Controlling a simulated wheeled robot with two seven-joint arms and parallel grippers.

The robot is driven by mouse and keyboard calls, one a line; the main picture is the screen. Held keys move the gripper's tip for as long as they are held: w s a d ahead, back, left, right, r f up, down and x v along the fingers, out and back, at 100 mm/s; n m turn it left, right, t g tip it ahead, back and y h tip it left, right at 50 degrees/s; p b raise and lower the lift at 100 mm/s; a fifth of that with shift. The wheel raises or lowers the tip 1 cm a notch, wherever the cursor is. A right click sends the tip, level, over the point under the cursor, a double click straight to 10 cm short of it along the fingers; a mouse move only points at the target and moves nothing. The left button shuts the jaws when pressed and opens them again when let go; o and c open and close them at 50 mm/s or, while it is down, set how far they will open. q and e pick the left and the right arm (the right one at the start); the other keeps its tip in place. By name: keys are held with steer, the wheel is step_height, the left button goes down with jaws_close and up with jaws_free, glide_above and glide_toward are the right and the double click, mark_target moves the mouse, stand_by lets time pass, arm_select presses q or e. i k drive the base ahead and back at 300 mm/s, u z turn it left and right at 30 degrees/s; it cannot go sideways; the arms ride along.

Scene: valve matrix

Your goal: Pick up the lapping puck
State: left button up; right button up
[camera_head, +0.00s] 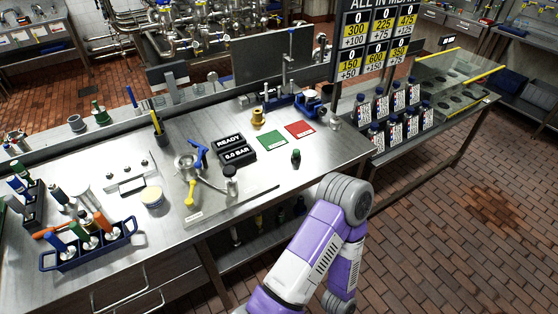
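I cannot tell for certain which object is the lapping puck. A short brass-coloured piece (258,117) stands on the steel workbench (330,160) behind the green mat. A low round tan-topped tub (152,196) stands near the left-middle of the bench. A small dark green object (296,157) stands near the front edge, in front of the red mat. A purple and white arm of mine reaches up from the bottom, over the floor in front of the bench. Neither gripper shows, so what they hold is hidden.
A blue tool caddy (88,253) fills the front left. A valve assembly with a blue handle (199,155) sits on a plate mid-bench, beside a READY display (230,142). Green (272,140) and red (300,129) mats lie right. A rack of bottles (397,115) stands beyond.

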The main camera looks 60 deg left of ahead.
mark_target(295, 156)
steer(key=u, duration=1.35)
